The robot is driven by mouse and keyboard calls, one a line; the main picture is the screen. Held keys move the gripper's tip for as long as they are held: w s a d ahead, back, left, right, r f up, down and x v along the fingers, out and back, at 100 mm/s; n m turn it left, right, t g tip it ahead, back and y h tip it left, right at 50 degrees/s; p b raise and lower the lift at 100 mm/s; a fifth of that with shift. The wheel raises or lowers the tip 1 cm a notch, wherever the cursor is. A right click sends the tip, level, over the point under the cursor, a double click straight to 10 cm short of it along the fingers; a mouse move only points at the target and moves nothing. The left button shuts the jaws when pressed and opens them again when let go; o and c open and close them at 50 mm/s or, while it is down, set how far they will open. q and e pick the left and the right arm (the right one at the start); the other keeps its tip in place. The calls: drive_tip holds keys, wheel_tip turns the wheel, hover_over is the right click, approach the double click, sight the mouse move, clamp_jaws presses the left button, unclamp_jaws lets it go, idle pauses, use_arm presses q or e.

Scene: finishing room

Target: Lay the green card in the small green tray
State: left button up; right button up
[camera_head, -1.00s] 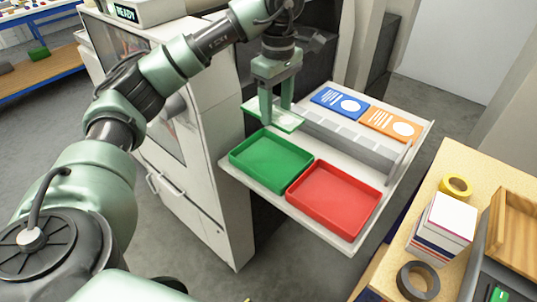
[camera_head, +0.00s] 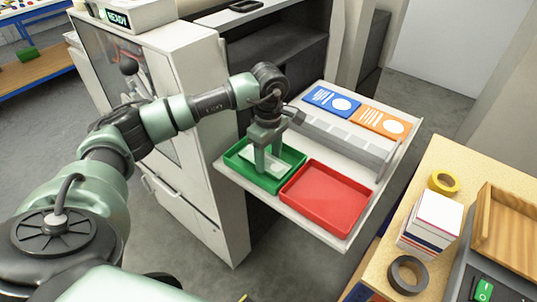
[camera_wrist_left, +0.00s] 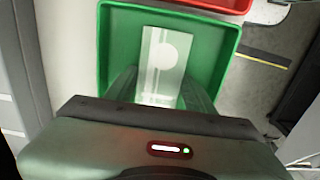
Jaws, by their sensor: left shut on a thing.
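The small green tray (camera_head: 292,159) sits on the pale shelf, left of the red tray (camera_head: 328,197). My left gripper (camera_head: 268,169) points down over the green tray, shut on the green card (camera_head: 250,157). The card is pale green with a white circle and stripes. In the left wrist view the card (camera_wrist_left: 170,53) lies within the outline of the green tray (camera_wrist_left: 120,40), its near end between the fingers. I cannot tell whether the card touches the tray floor. My right gripper is not in view.
A blue card (camera_head: 330,101) and an orange card (camera_head: 380,123) lie at the back of the shelf, behind a grey slotted strip (camera_head: 345,144). A white cabinet (camera_head: 205,130) stands left. A wooden bench (camera_head: 420,195) with tape rolls and a card stack is at right.

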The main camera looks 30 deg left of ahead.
sight(269, 162)
use_arm(q)
drive_tip(key=shift+f, duration=0.1)
drive_tip(key=o, duration=1.3)
drive_tip(key=shift+r, duration=0.25)
drive_tip(key=shift+w+r, duration=0.1)
drive_tip(key=shift+r, duration=0.15)
wheel_tip(269, 162, up, 11)
drive_tip(key=b, duration=0.3)
drive_tip(key=shift+r, duration=0.2)
